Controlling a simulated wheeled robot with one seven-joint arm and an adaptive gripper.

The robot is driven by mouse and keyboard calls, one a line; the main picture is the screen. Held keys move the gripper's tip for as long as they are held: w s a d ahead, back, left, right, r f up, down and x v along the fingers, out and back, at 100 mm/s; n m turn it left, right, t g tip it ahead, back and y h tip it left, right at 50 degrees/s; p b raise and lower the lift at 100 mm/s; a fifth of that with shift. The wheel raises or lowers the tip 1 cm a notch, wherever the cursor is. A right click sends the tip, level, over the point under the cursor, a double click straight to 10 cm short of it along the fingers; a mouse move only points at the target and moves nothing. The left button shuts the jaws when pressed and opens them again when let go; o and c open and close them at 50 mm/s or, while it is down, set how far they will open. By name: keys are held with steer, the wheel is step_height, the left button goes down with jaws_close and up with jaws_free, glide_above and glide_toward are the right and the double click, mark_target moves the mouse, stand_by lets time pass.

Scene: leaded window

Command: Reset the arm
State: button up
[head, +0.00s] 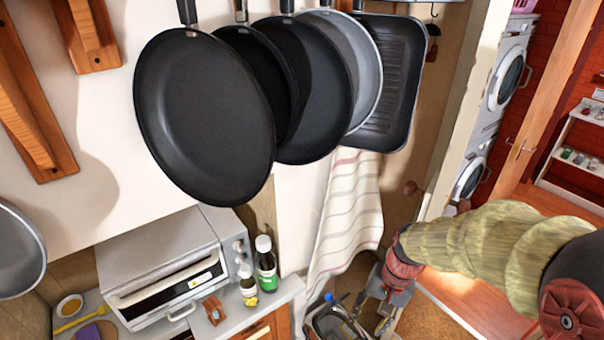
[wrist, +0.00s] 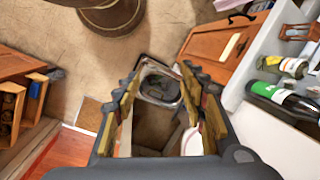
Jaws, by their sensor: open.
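My gripper (head: 384,304) hangs at the end of my arm in the lower right of the head view, pointing down. In the wrist view its two fingers (wrist: 160,82) are spread apart with nothing between them. Below them, apart from the fingertips, stands an open bin (wrist: 160,68) on the floor. The bin also shows beside the gripper in the head view (head: 333,324). My arm reaches in from the right edge, and its base is out of view.
Several pans (head: 205,115) hang across the upper middle. A toaster oven (head: 165,265) and bottles (head: 266,265) stand on the counter at lower left. A striped towel (head: 345,215) hangs left of my gripper. A doorway opens on the right, with washing machines (head: 505,80) beyond.

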steer(key=s+d+r+n+t+h+b, duration=0.2)
steer(key=s+r+n+t+b, duration=0.2)
steer(key=s+r+t+b, duration=0.2)
steer(key=s+r+b, duration=0.2)
steer(key=s+b, duration=0.2)
steer(key=s, duration=0.1)
steer(key=shift+s+d+r+n, duration=0.15)
steer(key=shift+d+r+n, duration=0.15)
steer(key=shift+d, duration=0.1)
